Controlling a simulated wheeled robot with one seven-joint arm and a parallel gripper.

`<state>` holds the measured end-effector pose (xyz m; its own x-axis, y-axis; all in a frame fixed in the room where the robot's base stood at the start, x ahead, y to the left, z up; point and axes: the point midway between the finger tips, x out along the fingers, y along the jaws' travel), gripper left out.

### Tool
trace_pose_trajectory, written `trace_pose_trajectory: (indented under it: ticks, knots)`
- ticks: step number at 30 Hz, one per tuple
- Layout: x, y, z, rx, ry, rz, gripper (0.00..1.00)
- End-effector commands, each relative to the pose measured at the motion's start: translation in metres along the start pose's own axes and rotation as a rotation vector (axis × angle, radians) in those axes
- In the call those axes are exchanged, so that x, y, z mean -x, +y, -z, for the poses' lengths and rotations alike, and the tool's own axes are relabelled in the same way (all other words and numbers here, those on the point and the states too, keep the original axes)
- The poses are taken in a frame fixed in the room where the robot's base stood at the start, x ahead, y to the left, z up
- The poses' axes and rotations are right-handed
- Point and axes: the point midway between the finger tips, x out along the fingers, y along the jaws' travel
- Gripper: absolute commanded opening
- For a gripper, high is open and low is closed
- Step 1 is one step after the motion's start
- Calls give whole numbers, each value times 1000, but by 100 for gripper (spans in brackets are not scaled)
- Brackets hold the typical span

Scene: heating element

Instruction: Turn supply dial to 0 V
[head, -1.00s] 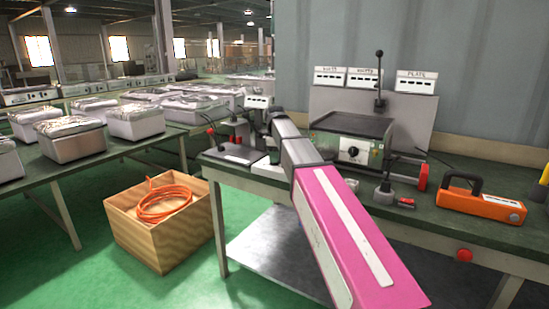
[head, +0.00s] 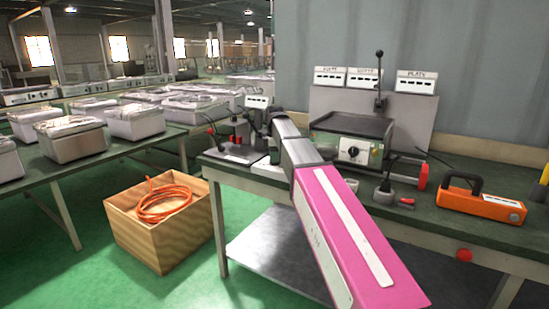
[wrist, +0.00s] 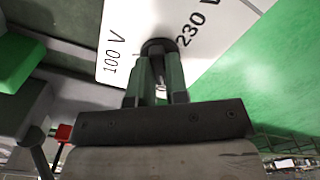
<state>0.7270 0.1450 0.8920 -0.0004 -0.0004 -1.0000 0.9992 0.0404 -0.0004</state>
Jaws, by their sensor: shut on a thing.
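The supply dial is a dark round knob (wrist: 158,46) on a white plate (wrist: 128,22) in the wrist view. The plate is printed "100 V" on the left and "230 V" on the right. My gripper (wrist: 160,68) is shut on the knob, with a finger on each side of it. The knob's pointer is hidden by the fingers, so I cannot tell its setting. No 0 V mark shows. In the head view my arm reaches to the left end of the bench and hides the dial and fingertips.
A wooden crate (head: 150,235) with an orange cable stands on the floor at left.

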Motion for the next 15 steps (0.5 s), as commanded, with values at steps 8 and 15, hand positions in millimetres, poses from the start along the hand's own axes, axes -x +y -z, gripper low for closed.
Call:
trace_pose_trajectory:
  ticks: [8, 15]
  knots:
    - [0, 0, 0, 1, 1, -1, 40]
    - [7, 1, 0, 1, 1, -2, 40]
